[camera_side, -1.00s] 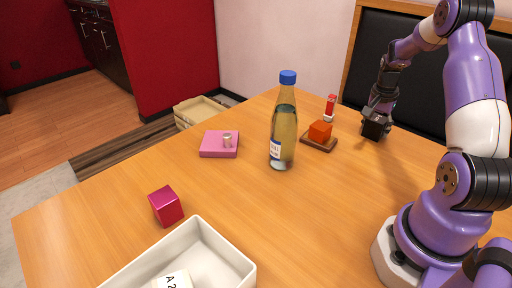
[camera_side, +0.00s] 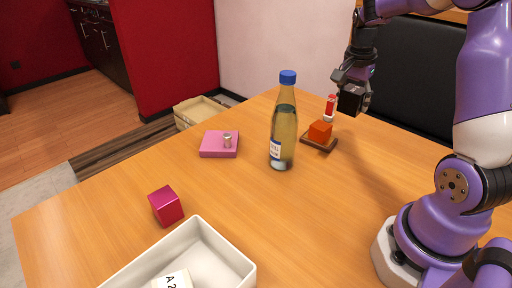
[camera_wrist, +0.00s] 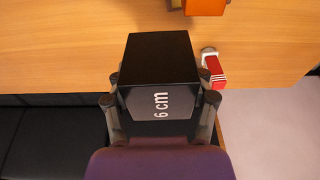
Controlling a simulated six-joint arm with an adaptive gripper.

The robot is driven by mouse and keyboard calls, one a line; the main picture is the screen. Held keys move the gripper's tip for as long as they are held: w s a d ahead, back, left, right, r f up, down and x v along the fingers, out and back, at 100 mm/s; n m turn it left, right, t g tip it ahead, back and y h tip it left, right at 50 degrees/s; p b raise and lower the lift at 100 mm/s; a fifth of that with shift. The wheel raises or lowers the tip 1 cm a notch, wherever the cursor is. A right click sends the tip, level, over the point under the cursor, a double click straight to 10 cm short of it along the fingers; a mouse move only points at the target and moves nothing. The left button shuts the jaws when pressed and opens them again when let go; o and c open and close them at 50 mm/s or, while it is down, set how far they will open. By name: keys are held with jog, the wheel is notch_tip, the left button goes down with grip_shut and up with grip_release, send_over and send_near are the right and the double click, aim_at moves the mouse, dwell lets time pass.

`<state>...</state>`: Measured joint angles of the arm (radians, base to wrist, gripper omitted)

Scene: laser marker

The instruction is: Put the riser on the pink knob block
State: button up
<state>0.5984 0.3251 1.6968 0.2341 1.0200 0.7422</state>
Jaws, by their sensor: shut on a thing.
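My gripper (camera_side: 348,88) is shut on the riser (camera_side: 352,101), a black block that reads "6 cm" in the wrist view (camera_wrist: 160,75). It holds the riser in the air above the far right part of the table, near the orange block. The pink knob block (camera_side: 215,150), a flat pink slab with a small silver knob (camera_side: 227,139), lies on the table left of the bottle. Nothing rests on it. The wrist view does not show the pink block.
A glass bottle (camera_side: 283,135) with a blue cap stands between the riser and the pink block. An orange block (camera_side: 320,131) sits on a brown base, with a red-and-white item (camera_side: 330,107) behind. A magenta cube (camera_side: 166,206) and white tray (camera_side: 241,266) are nearer the camera.

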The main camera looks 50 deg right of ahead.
jog(key=a+r+n+t+y, duration=0.1)
jog(key=a+r+n+t, duration=0.1)
jog(key=a+n, duration=1.55)
jog(key=w+a+r, duration=0.4)
jog(key=w+a, duration=1)
jog(key=a, duration=0.2)
send_over(225, 134)
jog(key=shift+y, duration=0.4)
notch_tip(225, 134, down, 6)
jog(key=shift+f, duration=0.2)
jog(key=shift+d+f, duration=0.2)
jog(key=shift+f, duration=0.05)
jog(key=shift+w+f, duration=0.1)
jog(key=shift+f, duration=1.75)
jog(key=shift+f, duration=0.15)
jog(key=o, duration=1.4)
jog(key=shift+o, duration=0.2)
